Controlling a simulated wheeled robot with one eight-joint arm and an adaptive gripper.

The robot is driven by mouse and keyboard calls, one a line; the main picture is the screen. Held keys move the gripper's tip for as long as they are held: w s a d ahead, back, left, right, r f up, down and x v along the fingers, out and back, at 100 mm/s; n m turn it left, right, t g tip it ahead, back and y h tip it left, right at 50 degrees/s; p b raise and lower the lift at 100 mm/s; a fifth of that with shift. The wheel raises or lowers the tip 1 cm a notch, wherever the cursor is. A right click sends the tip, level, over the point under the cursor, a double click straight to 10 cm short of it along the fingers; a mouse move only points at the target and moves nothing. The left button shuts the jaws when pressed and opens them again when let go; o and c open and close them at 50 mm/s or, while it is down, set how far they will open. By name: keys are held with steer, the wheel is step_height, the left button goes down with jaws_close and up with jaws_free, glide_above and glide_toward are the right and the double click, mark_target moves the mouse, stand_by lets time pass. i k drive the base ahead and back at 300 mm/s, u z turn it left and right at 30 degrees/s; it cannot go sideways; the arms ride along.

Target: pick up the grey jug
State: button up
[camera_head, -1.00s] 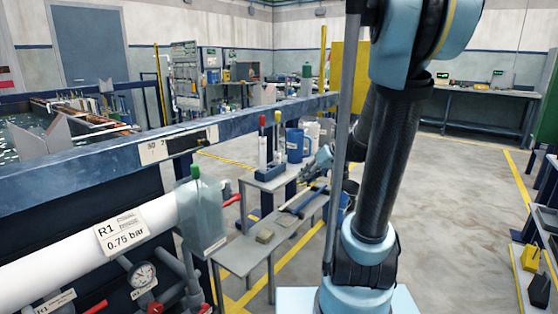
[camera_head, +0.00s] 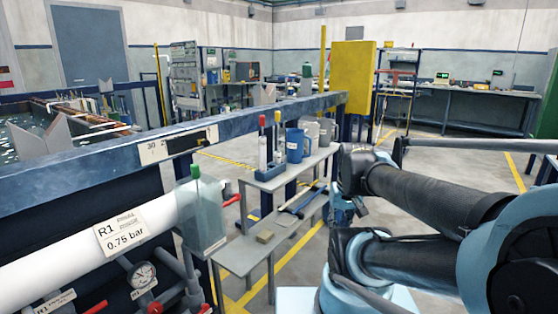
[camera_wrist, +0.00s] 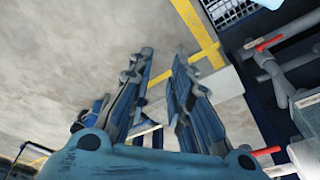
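A grey jug (camera_head: 326,130) appears to stand at the far end of the upper shelf of the small grey stand, behind the blue jug (camera_head: 295,145). It is small in the head view, partly hidden, and its outline is hard to separate from a pale grey vessel (camera_head: 311,131) beside it. My gripper (camera_head: 343,212) hangs low to the right of the stand, apart from the jugs. In the wrist view my gripper (camera_wrist: 164,55) has its two fingers spread with nothing between them. No jug can be made out in the wrist view.
The stand's upper shelf (camera_head: 270,183) also holds a rack with red- and yellow-topped bottles (camera_head: 269,143). Tools (camera_head: 298,203) and a tan block (camera_head: 265,237) lie on the lower shelf. A blue rail (camera_head: 240,128) and piping border the left. Open floor lies behind.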

mark_target(326, 124)
steer(key=k, duration=0.5)
steer(key=z, duration=0.85)
steer(key=i, duration=1.55)
steer(key=u, duration=1.8)
